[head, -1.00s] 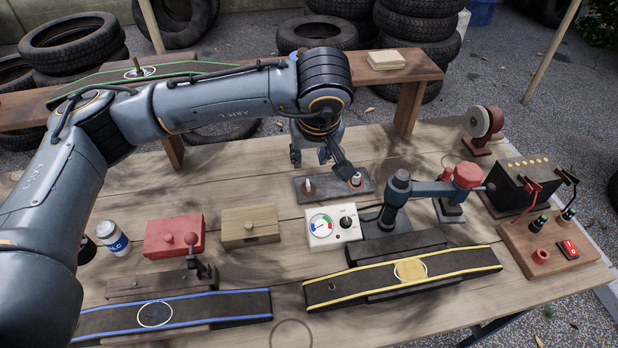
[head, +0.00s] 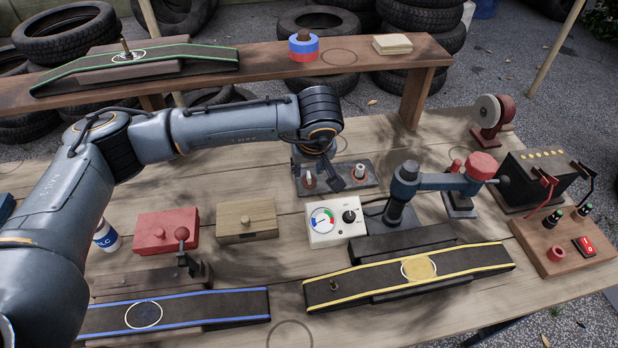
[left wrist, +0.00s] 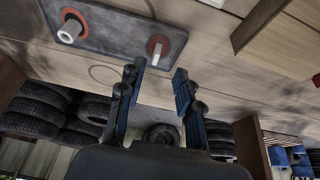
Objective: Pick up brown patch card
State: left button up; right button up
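No card shows clearly as brown. A tan round patch (head: 419,268) lies in the white ring on the yellow-edged belt (head: 340,289). A cream stack (head: 391,43) sits on the back shelf; I cannot tell whether it is cards. My left gripper (head: 318,178) hangs over the grey plate (head: 336,180) with two pegs. In the left wrist view, the left gripper (left wrist: 159,80) has its fingers apart with nothing between them, and a red-ringed peg (left wrist: 157,48) stands beyond them. My right gripper is not in view.
A gauge box (head: 335,221), a wooden box (head: 246,220), a red box (head: 166,230) and a clamp arm (head: 440,182) crowd the bench around the plate. A blue-edged belt (head: 200,305) lies front left. The back shelf (head: 262,67) carries a red-and-blue roll (head: 304,46).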

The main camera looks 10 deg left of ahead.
aim_at(309, 174)
pick_arm(q)
jog(key=x, duration=0.3)
jog(key=p+x, duration=0.1)
jog(key=x, duration=0.1)
jog(key=shift+w+d+f, duration=0.1)
jog(key=shift+w+d, duration=0.15)
jog(key=shift+w, duration=0.05)
grip_shut()
